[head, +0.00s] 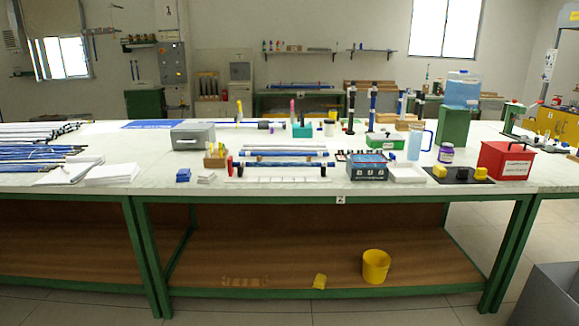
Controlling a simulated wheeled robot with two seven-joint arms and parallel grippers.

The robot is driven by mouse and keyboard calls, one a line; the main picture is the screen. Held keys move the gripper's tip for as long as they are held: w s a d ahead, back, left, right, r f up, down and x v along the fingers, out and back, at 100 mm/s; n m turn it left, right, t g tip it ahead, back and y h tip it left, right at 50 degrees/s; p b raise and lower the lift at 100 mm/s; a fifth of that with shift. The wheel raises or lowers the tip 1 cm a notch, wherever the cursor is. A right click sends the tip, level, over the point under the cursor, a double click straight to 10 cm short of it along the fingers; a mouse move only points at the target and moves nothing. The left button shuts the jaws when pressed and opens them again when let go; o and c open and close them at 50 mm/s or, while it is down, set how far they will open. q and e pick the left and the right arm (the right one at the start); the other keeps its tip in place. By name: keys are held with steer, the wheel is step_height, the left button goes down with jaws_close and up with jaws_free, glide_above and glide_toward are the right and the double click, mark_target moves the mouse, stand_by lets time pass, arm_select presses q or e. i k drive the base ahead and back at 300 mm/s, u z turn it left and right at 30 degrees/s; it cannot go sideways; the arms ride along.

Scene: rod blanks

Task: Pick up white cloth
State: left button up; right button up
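I cannot tell for sure which white thing is the white cloth. A small white folded stack (206,178) lies near the front edge of the table, just right of a small blue stack (183,175). A larger flat white stack (113,174) lies at the front left. Another white pile (70,170), with slanted sheets, lies left of it. Whether these are cloth or paper is too small to tell. Neither of my grippers is in the head view.
The long white-topped table (210,194) has green legs. Bundled rods (35,152) lie at its left end. A grey box (192,135), a pen holder (215,156) and blue rods (285,160) stand behind the small stack. A yellow bucket (376,266) stands on the lower shelf.

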mark_target(207, 176)
steer(key=u, duration=0.2)
steer(key=i, duration=0.25)
steer(key=u, duration=0.8)
steer(key=i, duration=1.05)
steer(key=z, duration=0.5)
steer(key=i, duration=0.95)
steer(key=z, duration=0.85)
